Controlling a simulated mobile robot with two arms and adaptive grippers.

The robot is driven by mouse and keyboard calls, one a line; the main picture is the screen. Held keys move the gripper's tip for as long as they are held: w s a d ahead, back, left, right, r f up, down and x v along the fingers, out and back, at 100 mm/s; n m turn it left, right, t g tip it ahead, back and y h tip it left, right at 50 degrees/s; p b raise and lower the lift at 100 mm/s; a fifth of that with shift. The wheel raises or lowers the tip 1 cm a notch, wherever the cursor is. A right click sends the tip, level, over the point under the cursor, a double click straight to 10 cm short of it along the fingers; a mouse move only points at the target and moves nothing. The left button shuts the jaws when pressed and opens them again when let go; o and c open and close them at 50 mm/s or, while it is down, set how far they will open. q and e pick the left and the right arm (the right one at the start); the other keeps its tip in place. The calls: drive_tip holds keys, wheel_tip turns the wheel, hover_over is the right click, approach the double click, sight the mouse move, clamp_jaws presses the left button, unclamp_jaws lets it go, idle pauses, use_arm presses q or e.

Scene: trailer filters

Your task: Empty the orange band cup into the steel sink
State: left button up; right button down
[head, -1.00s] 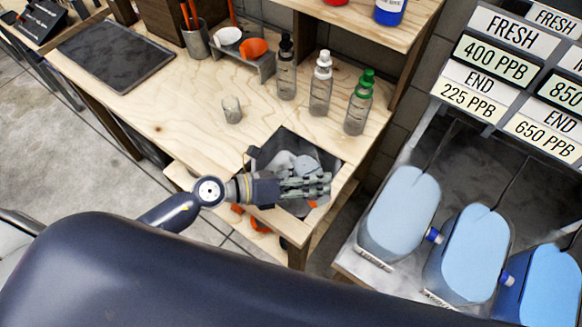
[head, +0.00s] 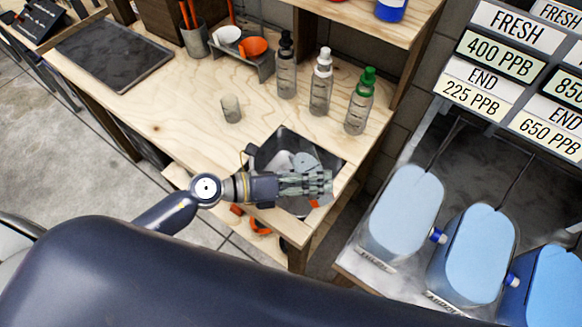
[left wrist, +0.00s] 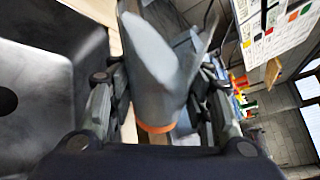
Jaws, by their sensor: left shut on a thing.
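The steel sink (head: 272,143) is a dark basin set into the right end of the wooden bench. My left gripper (head: 318,185) reaches in from the left over it. In the left wrist view my left gripper (left wrist: 160,105) is shut on the orange band cup (left wrist: 158,72), a grey cup with an orange ring near its lower end in the picture. In the head view a bit of orange shows just below the fingers, and the fingers hide most of the cup. Its tilt and contents are unclear. The sink (left wrist: 55,75) fills the left of the wrist view. My right gripper is not in view.
A small clear cup (head: 231,109) stands left of the sink. Three bottles with black, white and green caps (head: 361,105) stand behind it. A rack (head: 262,68) holds a white and an orange bowl. Blue containers (head: 403,213) stand at right.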

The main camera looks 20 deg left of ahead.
use_arm(q)
drive_tip(key=shift+f+n+b, duration=0.1)
drive_tip(key=shift+n+b, duration=0.2)
drive_tip(key=shift+b, duration=0.3)
drive_tip(key=shift+s+d+f+h+b, duration=0.1)
drive_tip(key=shift+f+h+b, duration=0.2)
drive_tip(key=shift+b, duration=0.2)
drive_tip(key=shift+f+n+b, duration=0.65)
drive_tip(key=shift+n+b, duration=0.05)
drive_tip(key=shift+b, duration=0.55)
drive_tip(key=shift+f+n+h+b, duration=0.1)
drive_tip(key=shift+n+h+b, duration=0.55)
drive_tip(key=shift+b, duration=0.3)
idle(0.4)
drive_tip(key=shift+w+a+f+n+h+b, duration=0.15)
drive_tip(key=shift+w+a+n+h+b, duration=0.3)
drive_tip(key=shift+n, duration=0.3)
idle(1.3)
drive_tip(key=shift+w+a+r+n+p, duration=0.15)
drive_tip(key=shift+r+n+p, duration=0.25)
drive_tip(key=shift+r+n, duration=0.45)
idle(1.4)
